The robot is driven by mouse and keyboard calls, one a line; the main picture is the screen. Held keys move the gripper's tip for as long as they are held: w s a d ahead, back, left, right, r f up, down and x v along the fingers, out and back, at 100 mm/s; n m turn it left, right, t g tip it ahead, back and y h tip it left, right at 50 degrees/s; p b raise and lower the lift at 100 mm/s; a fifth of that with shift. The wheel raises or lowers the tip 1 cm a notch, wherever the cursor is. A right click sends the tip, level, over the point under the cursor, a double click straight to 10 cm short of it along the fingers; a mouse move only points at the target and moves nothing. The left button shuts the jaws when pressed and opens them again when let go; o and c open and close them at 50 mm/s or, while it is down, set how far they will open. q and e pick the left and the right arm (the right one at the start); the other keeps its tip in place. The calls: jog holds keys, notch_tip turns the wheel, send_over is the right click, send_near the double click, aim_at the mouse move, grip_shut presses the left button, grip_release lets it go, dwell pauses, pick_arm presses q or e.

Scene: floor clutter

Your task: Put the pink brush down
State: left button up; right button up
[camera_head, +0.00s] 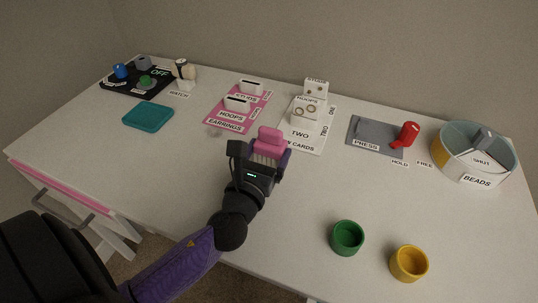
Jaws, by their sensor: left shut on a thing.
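My left gripper (261,163) reaches in from the left over the middle of the white table (193,151). It is shut on the pink brush (268,141). The brush shows as a pink top with pale bristles below it, between the gripper's fingers. The gripper hides part of the brush and the table under it. I cannot tell whether the brush touches the table. My right gripper is not in view.
A pink earrings mat (226,124) and a white card sheet (298,143) lie behind the gripper. A teal tray (148,117) lies to the left. A green cup (347,238), a yellow cup (409,263) and the beads container (457,167) stand to the right. Bare table lies between.

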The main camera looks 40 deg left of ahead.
pick_arm(q)
jog(key=shift+f+b, duration=0.5)
jog(key=shift+f, duration=0.1)
jog(key=o, duration=1.1)
jog(key=shift+o, duration=0.2)
jog(key=shift+r, duration=0.25)
jog(key=shift+r+p, duration=0.6)
jog(key=shift+p, duration=0.05)
jog(key=b+v, duration=0.1)
jog(key=v, duration=0.3)
jog(key=b+v, duration=0.1)
jog(key=v, duration=0.2)
jog(key=b+v, duration=0.1)
jog(key=v, duration=0.3)
jog(key=shift+s+d+f, duration=0.1)
jog(key=shift+s+f, duration=0.2)
jog(key=shift+f, duration=0.1)
jog(key=shift+s+r, duration=0.15)
jog(key=shift+s, duration=0.05)
